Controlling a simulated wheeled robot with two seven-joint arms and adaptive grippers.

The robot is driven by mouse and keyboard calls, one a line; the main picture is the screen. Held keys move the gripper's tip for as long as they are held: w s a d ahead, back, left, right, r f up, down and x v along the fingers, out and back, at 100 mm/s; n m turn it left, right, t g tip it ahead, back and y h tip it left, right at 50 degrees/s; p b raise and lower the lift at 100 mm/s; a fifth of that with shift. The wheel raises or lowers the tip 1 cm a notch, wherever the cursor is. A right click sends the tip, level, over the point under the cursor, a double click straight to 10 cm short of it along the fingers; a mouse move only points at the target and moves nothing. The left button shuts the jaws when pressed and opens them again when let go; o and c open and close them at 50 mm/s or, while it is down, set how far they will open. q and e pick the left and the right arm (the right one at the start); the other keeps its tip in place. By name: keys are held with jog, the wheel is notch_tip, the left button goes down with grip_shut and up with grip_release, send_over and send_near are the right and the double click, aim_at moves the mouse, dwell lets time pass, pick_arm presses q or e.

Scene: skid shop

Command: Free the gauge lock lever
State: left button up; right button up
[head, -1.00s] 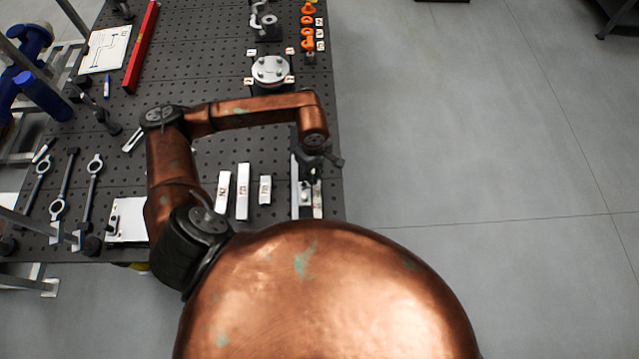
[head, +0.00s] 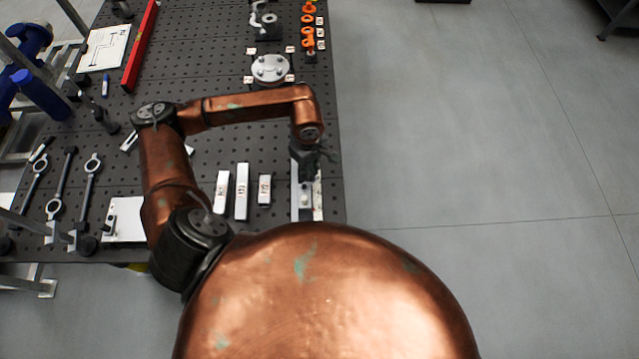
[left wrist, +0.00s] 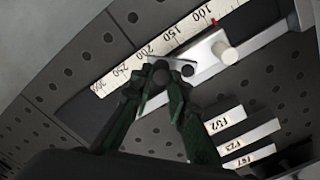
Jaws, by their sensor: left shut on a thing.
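The gauge (head: 296,204) lies along the right edge of the perforated bench, partly hidden by my left gripper (head: 316,155). In the left wrist view it is a dark rail with a white scale (left wrist: 112,78) and a silver slider plate (left wrist: 205,58). At the slider's other end, my left gripper (left wrist: 162,78) is shut on a small dark, knob-like part (left wrist: 160,68), which looks like the lock lever. The fingers hide most of it, so its angle cannot be told. My right gripper is not in view.
Several labelled white blocks (head: 242,190) stand left of the gauge. A round metal flange (head: 271,69) and orange parts (head: 308,40) are farther back. Ring-ended tools (head: 91,180) lie at the left. Open floor (head: 480,150) is right of the bench.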

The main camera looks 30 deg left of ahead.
pick_arm(q)
jog(key=shift+a+f, duration=0.1)
jog(key=shift+a+b, duration=0.3)
jog(key=shift+b, duration=0.1)
jog(key=shift+s+a+b, duration=0.15)
jog(key=shift+a+b, duration=0.2)
jog(key=shift+a, duration=0.1)
